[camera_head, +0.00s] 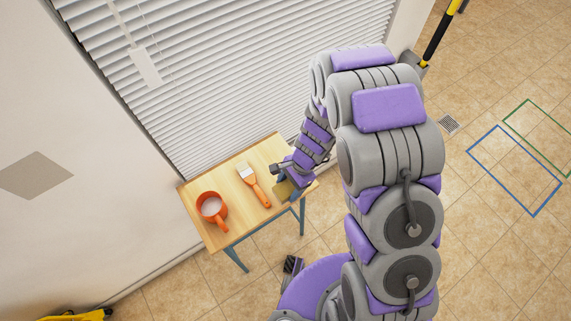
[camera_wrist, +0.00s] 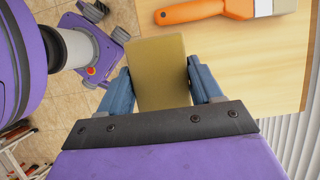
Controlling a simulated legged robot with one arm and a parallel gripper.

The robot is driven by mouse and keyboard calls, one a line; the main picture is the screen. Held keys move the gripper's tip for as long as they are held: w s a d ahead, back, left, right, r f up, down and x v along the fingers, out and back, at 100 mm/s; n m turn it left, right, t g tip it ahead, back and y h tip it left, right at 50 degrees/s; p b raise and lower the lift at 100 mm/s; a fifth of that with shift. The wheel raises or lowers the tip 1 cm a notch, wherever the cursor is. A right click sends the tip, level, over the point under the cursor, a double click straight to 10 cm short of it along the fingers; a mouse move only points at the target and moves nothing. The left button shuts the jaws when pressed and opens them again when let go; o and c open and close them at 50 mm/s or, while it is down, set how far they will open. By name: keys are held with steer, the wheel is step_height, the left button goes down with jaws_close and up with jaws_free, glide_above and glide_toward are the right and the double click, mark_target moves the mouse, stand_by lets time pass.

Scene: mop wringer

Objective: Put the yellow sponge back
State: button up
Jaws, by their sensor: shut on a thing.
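The yellow sponge (camera_wrist: 160,75) is between the two blue fingers of my gripper (camera_wrist: 159,72) in the wrist view. My gripper is shut on it. In the head view my gripper (camera_head: 285,179) is at the right end of the small wooden table (camera_head: 215,236), and the sponge (camera_head: 284,191) shows just below it, partly hidden by my arm. In the wrist view the sponge overlaps the table edge. I cannot tell whether it touches the tabletop.
An orange-handled brush (camera_head: 256,186) lies mid-table, left of the sponge. An orange mug (camera_head: 212,208) stands at the table's left end. Window blinds (camera_head: 220,75) and a wall border the table behind. Blue (camera_head: 514,170) and green floor outlines lie on the right.

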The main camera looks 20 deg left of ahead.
steer(key=w+a, duration=0.1)
steer(key=w, duration=0.1)
steer(key=w+a+f, duration=0.1)
steer(key=w+a, duration=0.1)
steer(key=w, duration=0.1)
steer(key=w+a, duration=0.1)
steer(key=w, duration=0.2)
steer(key=shift+w+a+f+b, duration=0.15)
steer(key=shift+a+b, duration=0.05)
steer(key=shift+b, duration=0.2)
steer(key=shift+w+d, duration=0.2)
steer(key=shift+w, duration=0.3)
steer(key=f+b, duration=0.1)
steer(key=f, duration=0.2)
steer(key=shift+a, duration=0.2)
steer(key=shift+a+f, duration=0.15)
steer(key=shift+f, duration=0.2)
steer(key=shift+r, duration=0.1)
steer(key=shift+c, duration=0.5)
steer(key=o, duration=1.2)
steer(key=shift+o, duration=0.2)
steer(key=p+v, duration=0.2)
steer(key=v, duration=1)
steer(key=shift+r, duration=0.1)
